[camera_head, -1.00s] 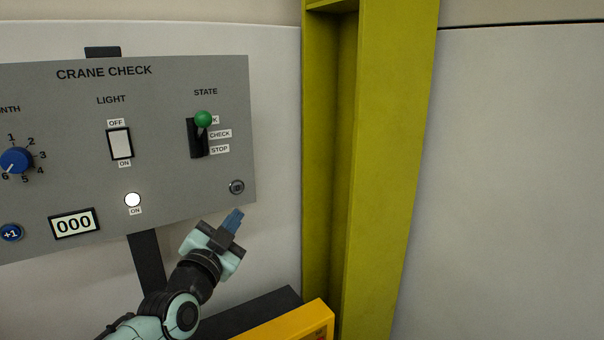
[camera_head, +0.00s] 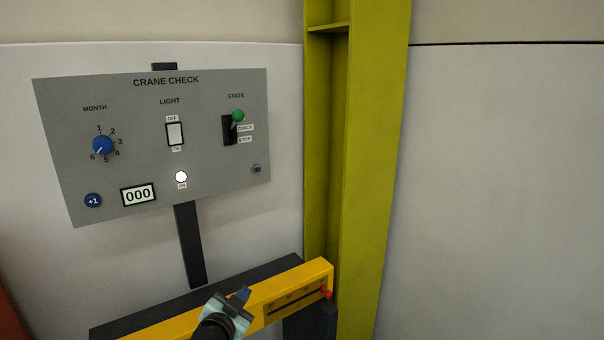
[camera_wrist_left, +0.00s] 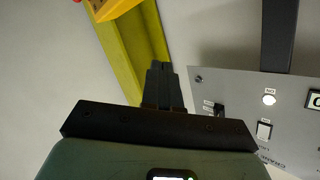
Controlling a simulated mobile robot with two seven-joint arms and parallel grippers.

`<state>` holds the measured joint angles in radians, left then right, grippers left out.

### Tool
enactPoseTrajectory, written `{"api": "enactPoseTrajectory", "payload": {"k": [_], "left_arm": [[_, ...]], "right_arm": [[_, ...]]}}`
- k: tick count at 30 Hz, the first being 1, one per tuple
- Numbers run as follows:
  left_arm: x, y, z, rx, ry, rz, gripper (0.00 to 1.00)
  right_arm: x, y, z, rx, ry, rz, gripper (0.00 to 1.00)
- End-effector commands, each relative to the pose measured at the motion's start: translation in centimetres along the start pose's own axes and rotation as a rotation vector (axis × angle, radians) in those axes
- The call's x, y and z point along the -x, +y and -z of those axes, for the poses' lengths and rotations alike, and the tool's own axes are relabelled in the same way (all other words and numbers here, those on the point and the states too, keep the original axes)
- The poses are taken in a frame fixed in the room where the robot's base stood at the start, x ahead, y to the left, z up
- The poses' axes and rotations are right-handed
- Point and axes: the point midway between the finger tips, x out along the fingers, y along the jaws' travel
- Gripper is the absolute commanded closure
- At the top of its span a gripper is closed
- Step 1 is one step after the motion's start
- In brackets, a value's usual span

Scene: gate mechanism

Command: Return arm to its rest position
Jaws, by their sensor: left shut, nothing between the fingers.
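My left gripper (camera_head: 241,294) is low in the head view, in front of the yellow box. Its fingers are shut with nothing between them. In the left wrist view the shut fingers (camera_wrist_left: 161,82) point toward the wall and the green post. The grey Crane Check panel (camera_head: 95,175) is up and to the left of the gripper, clear of it. On the panel, the green-knobbed state lever (camera_head: 238,116) is at the top of its slot. The panel also shows in the left wrist view (camera_wrist_left: 235,85). My right gripper is in neither view.
A yellow box (camera_head: 290,283) with a slot and a red knob (camera_head: 328,294) lies low, close to my left gripper. A green post (camera_head: 374,150) stands right of the panel. A dark upright (camera_head: 190,245) is below the panel. The wall at right is bare.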

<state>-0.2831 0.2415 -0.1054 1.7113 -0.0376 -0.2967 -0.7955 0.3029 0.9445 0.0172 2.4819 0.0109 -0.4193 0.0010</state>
Motion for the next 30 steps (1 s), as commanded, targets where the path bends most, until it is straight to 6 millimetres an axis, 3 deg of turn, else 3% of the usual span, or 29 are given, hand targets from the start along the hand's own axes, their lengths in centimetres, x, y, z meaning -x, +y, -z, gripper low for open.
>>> {"api": "enactPoseTrajectory", "payload": {"k": [1,4,8,11,15,18,21,25,27,30], "left_arm": [[-0.5,1.8,-3.5,0.040,-0.076,-0.039,1.00],[-0.5,5.5,-10.3,0.136,-0.216,-0.101,1.00],[1.4,10.2,-19.0,0.273,-0.411,-0.167,1.00],[4.3,13.8,-25.1,0.389,-0.569,-0.207,1.00],[10.4,18.9,-32.3,0.565,-0.801,-0.242,1.00],[16.0,22.6,-36.1,0.699,-0.977,-0.255,1.00],[21.9,25.9,-38.2,0.830,-1.147,-0.258,1.00],[28.3,29.1,-39.0,0.970,-1.324,-0.249,1.00],[30.7,30.2,-38.9,1.022,-1.391,-0.244,1.00],[32.8,31.1,-38.7,1.067,-1.449,-0.238,1.00]], "right_arm": [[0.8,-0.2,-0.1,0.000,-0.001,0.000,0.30],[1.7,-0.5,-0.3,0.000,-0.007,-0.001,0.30],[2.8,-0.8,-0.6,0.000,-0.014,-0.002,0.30],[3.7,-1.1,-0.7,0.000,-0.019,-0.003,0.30],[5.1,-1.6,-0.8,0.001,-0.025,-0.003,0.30],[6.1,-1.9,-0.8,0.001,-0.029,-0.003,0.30],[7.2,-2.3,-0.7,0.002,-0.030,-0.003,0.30],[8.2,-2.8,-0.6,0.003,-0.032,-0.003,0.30],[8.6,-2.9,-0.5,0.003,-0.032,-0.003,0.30],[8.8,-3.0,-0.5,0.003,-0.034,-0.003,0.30]]}}
